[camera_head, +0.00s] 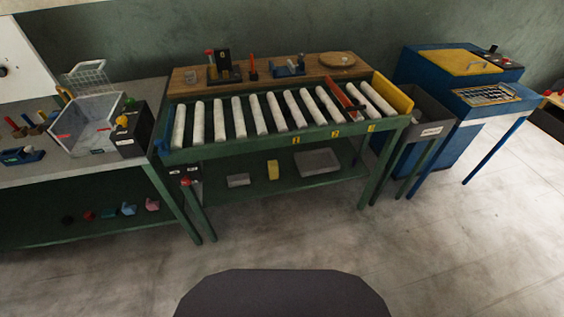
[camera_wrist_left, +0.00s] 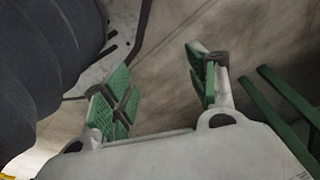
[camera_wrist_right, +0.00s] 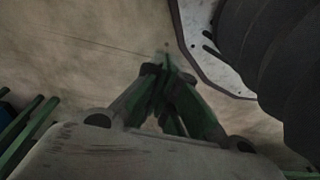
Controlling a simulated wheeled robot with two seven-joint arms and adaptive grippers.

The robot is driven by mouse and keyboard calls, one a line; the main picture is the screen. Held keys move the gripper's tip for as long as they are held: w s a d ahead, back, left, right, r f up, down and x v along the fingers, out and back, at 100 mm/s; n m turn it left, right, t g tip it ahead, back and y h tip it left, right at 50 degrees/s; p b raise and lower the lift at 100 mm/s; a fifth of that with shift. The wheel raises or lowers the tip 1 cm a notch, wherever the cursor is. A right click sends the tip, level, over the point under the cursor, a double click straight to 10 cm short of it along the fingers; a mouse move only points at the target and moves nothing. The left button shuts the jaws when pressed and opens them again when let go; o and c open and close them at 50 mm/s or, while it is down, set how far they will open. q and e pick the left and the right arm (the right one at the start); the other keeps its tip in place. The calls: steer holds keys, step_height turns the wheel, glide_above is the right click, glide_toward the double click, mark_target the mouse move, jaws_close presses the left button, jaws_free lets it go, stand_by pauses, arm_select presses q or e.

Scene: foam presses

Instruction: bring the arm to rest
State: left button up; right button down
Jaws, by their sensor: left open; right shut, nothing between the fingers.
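My left gripper (camera_wrist_left: 163,88) shows in the left wrist view with its two green-padded fingers spread wide. Nothing is between them, and bare floor shows behind. My right gripper (camera_wrist_right: 166,75) shows in the right wrist view with its fingers together at the tips and nothing held. Neither gripper nor arm shows in the head view. A dark rounded part of my own body is at the bottom middle of the head view.
A green roller table (camera_head: 290,143) with white rollers stands ahead. A grey workbench (camera_head: 75,168) with a clear bin (camera_head: 88,128) is at left. A blue machine (camera_head: 415,75) with a yellow lid is at right. The floor (camera_head: 450,240) in front is clear.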

arm_select(q)
steer(key=s+a+r+p, duration=0.1)
steer(key=s+a+p, duration=0.1)
steer(key=s+p, duration=0.5)
steer(key=s+a+r+p, duration=0.2)
steer(key=s+a+p, duration=0.1)
steer(key=s+p, duration=0.4)
steer(key=shift+s+a+g+y+p, duration=0.15)
steer(key=shift+s+g+y+p, duration=0.2)
steer(key=shift+s, duration=0.6)
arm_select(e)
steer(key=s+d+r, duration=0.1)
steer(key=s+d, duration=0.1)
steer(key=s, duration=0.6)
steer(key=s+d+r, duration=0.2)
steer(key=s+d, duration=0.1)
steer(key=s, duration=0.5)
steer(key=shift+d+g+h, duration=0.15)
steer(key=shift+g+h, duration=0.15)
steer(key=shift+g, duration=0.1)
arm_select(q)
steer(key=shift+s, duration=0.15)
arm_select(e)
steer(key=shift+w, duration=0.2)
